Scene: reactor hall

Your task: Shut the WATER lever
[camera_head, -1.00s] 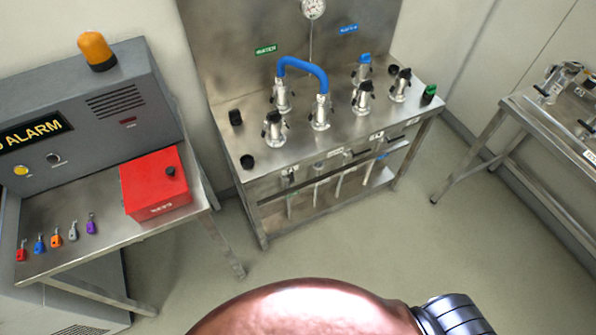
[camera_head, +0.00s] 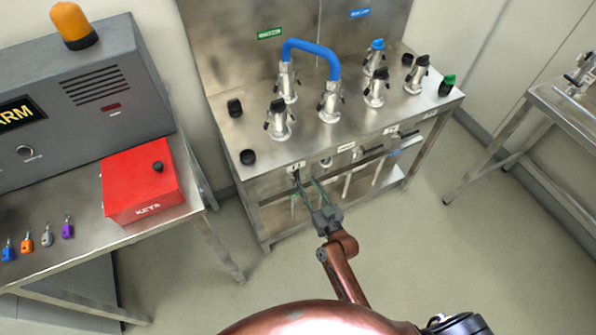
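A steel valve bench (camera_head: 225,130) stands in the middle of the view. Several levers hang along its front edge beneath small white tags that are too small to read, so I cannot tell which one is the WATER lever. One tag (camera_head: 346,147) is near the middle of the edge. My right gripper (camera_head: 305,178) reaches up from below, its two fingers apart, at the leftmost lever under the front edge. The fingers partly hide that lever, and I cannot tell whether they touch it. My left gripper is out of view.
A blue hose (camera_head: 312,46) arches between two valves on the bench top. Another steel table (camera_head: 560,112) stands at right. Floor between them is clear.

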